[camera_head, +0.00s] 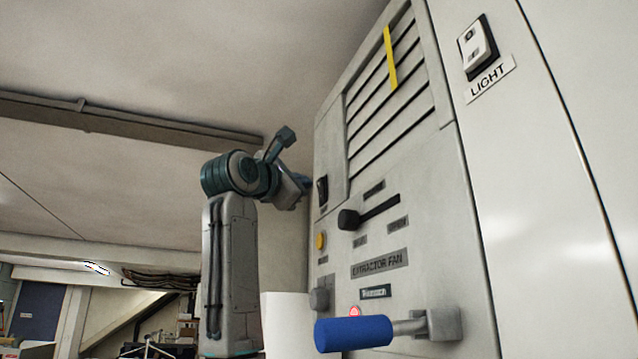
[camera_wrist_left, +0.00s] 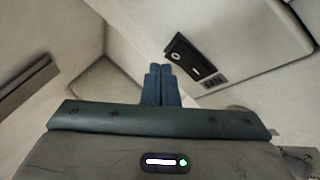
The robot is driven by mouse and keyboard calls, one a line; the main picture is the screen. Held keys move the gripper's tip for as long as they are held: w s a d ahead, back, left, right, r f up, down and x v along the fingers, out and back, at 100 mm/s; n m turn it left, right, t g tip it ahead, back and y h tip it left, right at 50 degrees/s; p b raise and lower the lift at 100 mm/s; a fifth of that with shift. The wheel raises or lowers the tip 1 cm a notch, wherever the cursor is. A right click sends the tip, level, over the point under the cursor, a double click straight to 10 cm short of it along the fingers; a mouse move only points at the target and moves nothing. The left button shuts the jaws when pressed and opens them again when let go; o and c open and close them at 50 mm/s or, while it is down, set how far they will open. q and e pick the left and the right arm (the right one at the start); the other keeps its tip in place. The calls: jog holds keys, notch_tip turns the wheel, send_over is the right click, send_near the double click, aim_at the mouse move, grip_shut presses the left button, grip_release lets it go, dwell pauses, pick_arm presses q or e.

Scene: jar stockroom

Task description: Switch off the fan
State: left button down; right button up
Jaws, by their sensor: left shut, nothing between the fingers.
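The extractor fan cabinet (camera_head: 440,235) fills the middle right of the head view, with a slatted vent at its top. A dark rocker switch (camera_head: 322,190) sits near its left edge. In the left wrist view a black switch (camera_wrist_left: 188,58) sits above a label that seems to read FAN (camera_wrist_left: 213,83). My left gripper (camera_head: 306,184) is at the cabinet's left edge, close to the rocker switch. Its blue fingers (camera_wrist_left: 162,70) are shut and empty, just left of the switch in the wrist view. I cannot tell whether they touch it. My right gripper is out of view.
A yellow strip (camera_head: 391,58) hangs over the vent. Below are a black-knobbed slider (camera_head: 368,212), a yellow button (camera_head: 320,241), a grey knob (camera_head: 319,299) and a blue handle (camera_head: 352,333) sticking out. A separate LIGHT switch (camera_head: 477,48) is at upper right.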

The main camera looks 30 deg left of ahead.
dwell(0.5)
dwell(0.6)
pick_arm(q)
jog(key=shift+w+d, duration=0.1)
jog(key=shift+w+d+r, duration=0.1)
jog(key=shift+w+d, duration=0.1)
jog(key=shift+w, duration=0.05)
dwell(0.7)
jog(key=shift+w+d, duration=0.25)
jog(key=shift+w, duration=0.05)
dwell(0.5)
jog(key=shift+s+a, duration=0.15)
